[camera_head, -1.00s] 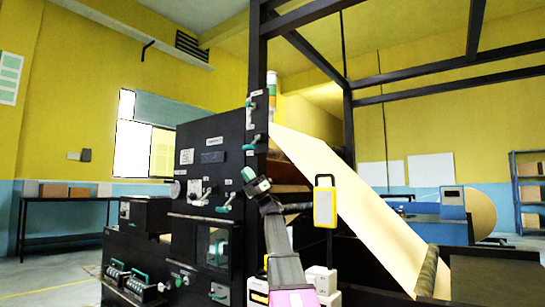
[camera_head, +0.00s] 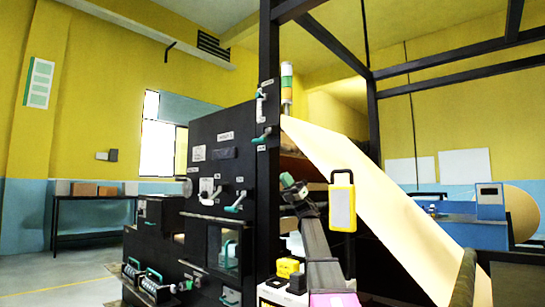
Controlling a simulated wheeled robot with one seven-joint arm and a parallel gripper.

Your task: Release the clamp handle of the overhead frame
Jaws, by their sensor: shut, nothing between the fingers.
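The dark overhead frame (camera_head: 269,50) rises as a post beside the machine's black panel. Two handles sit on the post beside small white labels. The upper one (camera_head: 260,100) is pale and roughly upright. The lower one (camera_head: 263,136) has a teal grip tilted up to the right. I cannot tell from the picture which is the clamp handle. My gripper (camera_head: 287,180) is below and to the right of both, apart from them. It is shut and empty, its tip small and pointing up.
The black panel (camera_head: 222,130) carries more teal-handled levers (camera_head: 235,202). A yellow-framed plate (camera_head: 342,203) hangs right of my gripper. The sloping kraft web (camera_head: 375,205) runs down to the right. Yellow and black boxes (camera_head: 287,268) are low beside my arm.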

